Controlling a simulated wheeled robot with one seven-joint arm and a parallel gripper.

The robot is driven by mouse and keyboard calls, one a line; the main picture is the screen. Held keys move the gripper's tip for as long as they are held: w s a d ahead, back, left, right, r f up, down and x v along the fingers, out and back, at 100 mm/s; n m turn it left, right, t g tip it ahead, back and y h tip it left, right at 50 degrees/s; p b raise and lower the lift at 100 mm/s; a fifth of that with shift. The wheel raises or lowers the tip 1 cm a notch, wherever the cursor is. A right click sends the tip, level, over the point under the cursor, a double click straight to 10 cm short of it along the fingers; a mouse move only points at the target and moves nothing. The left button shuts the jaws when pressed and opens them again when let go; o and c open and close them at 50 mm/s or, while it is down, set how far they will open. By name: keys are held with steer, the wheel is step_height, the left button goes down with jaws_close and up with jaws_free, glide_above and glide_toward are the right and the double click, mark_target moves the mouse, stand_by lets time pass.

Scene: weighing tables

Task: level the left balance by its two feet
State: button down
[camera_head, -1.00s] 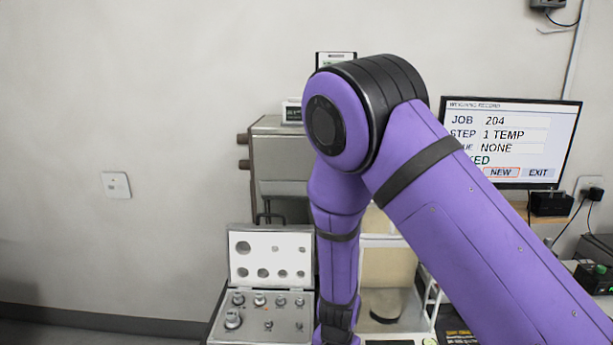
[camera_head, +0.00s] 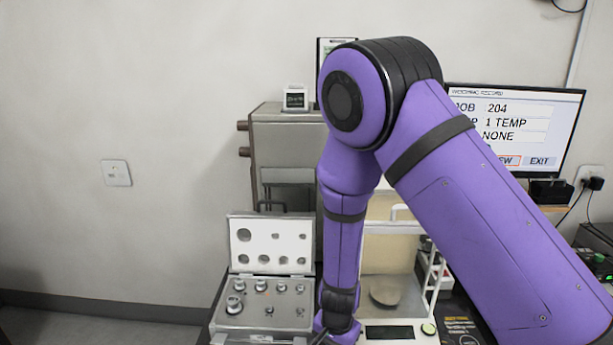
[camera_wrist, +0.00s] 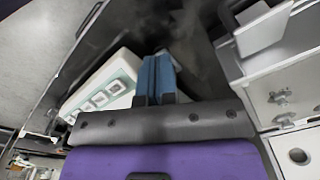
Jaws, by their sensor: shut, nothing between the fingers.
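The balance (camera_head: 398,228) stands low in the head view behind my arm, with a glass-sided chamber, a round pan (camera_head: 385,291) and a dark front display (camera_head: 389,332). Its lower front is cut off and its two feet are not visible. My gripper (camera_wrist: 157,62) shows in the wrist view, its blue fingers shut together and empty. Beside and behind the fingers is a white panel (camera_wrist: 112,78) with several teal-framed squares; I cannot tell whether it belongs to the balance. In the head view the fingers are out of sight below the picture.
An open weight case (camera_head: 262,322) with several metal weights stands left of my arm. A grey cabinet (camera_head: 285,150) is behind it. A monitor (camera_head: 535,130) is at the right, partly covered by my arm. A green-buttoned box (camera_head: 598,262) sits at the right edge.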

steer(key=shift+s+d+f, duration=0.35)
steer(key=shift+s+f, duration=0.05)
steer(key=shift+f, duration=0.1)
steer(key=shift+s+a+r, duration=0.1)
steer(key=shift+s+a, duration=0.05)
steer(key=shift+s, duration=0.05)
steer(key=shift+w+a+r, duration=0.1)
steer(key=shift+w+r, duration=0.05)
steer(key=shift+r, duration=1.3)
steer(key=shift+w+a+r, duration=0.1)
steer(key=shift+r, duration=1.35)
steer(key=shift+d, duration=0.15)
steer(key=shift+w+r, duration=0.3)
steer(key=shift+r, duration=0.2)
steer(key=shift+f, duration=0.1)
